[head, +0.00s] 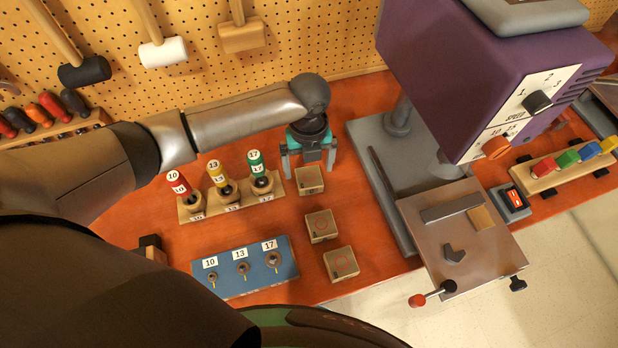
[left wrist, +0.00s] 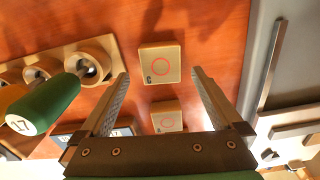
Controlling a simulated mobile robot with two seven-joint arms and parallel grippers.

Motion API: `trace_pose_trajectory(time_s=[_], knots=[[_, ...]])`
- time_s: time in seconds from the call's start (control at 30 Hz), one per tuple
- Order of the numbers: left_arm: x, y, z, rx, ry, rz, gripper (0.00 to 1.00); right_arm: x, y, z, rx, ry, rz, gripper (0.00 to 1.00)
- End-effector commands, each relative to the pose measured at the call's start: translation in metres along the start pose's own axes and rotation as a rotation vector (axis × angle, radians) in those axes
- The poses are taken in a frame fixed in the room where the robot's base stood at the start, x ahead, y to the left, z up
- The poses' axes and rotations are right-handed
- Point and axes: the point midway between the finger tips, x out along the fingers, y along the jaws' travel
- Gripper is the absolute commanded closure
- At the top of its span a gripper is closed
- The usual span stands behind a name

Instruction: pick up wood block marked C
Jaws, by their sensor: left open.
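My left gripper (head: 308,167) is open above the far block, fingers pointing down. In the left wrist view the far block (left wrist: 160,63) shows between and beyond the open fingertips (left wrist: 161,74), with nothing held. It has a small dark letter at one corner, perhaps a C, not clearly legible. The middle block (left wrist: 167,117) is partly hidden by the gripper. My right gripper is out of view.
A wooden rack (head: 234,208) with red, yellow and green-handled tools stands left of the blocks. A blue board (head: 240,281) labelled 10, 13, 17 lies nearer. A purple drill press (head: 470,75) with a grey base (head: 362,140) stands right.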

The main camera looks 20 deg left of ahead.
Motion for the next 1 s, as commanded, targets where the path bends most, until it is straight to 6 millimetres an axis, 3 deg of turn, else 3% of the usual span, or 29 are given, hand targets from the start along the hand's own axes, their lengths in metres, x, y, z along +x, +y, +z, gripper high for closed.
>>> trace_pose_trajectory(time_s=[0.23, 0.57, 1.0], knots=[[0.033, -0.001, 0.0, 0.001, 0.002, 0.002, 0.0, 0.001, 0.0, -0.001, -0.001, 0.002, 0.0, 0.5], [0.038, -0.001, 0.0, 0.002, 0.001, 0.001, 0.0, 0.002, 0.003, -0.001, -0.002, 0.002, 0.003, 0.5], [0.038, -0.001, 0.0, 0.001, 0.001, 0.001, 0.48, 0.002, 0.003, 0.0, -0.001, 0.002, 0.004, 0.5]])
